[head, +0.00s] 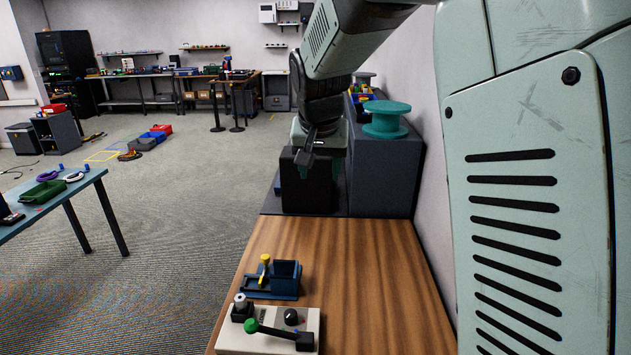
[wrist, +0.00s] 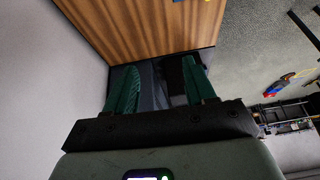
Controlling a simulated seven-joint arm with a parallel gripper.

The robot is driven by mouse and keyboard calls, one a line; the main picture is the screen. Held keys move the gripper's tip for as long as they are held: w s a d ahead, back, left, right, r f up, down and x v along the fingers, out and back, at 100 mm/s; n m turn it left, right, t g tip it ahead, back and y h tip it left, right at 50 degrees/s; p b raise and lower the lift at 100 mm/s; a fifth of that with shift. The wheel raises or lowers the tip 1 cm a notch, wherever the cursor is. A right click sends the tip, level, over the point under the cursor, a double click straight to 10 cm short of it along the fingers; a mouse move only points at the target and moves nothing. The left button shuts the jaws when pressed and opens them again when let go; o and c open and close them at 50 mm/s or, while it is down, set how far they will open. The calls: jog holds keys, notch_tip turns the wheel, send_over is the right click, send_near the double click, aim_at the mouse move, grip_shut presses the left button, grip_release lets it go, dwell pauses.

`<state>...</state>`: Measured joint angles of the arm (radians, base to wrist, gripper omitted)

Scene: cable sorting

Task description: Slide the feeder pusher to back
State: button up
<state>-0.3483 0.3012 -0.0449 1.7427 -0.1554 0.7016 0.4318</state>
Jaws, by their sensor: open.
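The feeder is a small dark blue block (head: 285,281) on the wooden bench top in the head view. Its pusher has a yellow handle (head: 264,267) that stands up at the block's left part. My gripper (wrist: 160,82) shows in the wrist view with two teal fingers spread apart and nothing clearly between them. In the head view my arm's end is beyond the far end of the wooden top, well away from the feeder. A small bit of blue and yellow at the wrist view's top edge is too cut off to identify.
A beige box (head: 270,332) with a green-knobbed lever (head: 251,326) and a black dial stands just in front of the feeder. A teal spool (head: 386,119) sits on a dark cabinet (head: 385,170) beside my arm. The wooden top (head: 345,260) right of the feeder is clear.

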jog(key=w+a+f, duration=0.7)
jog(key=a+f, duration=0.2)
jog(key=f, duration=0.3)
send_near(265, 256)
jog(key=x, duration=0.8)
jog(key=shift+f, duration=0.25)
grip_shut()
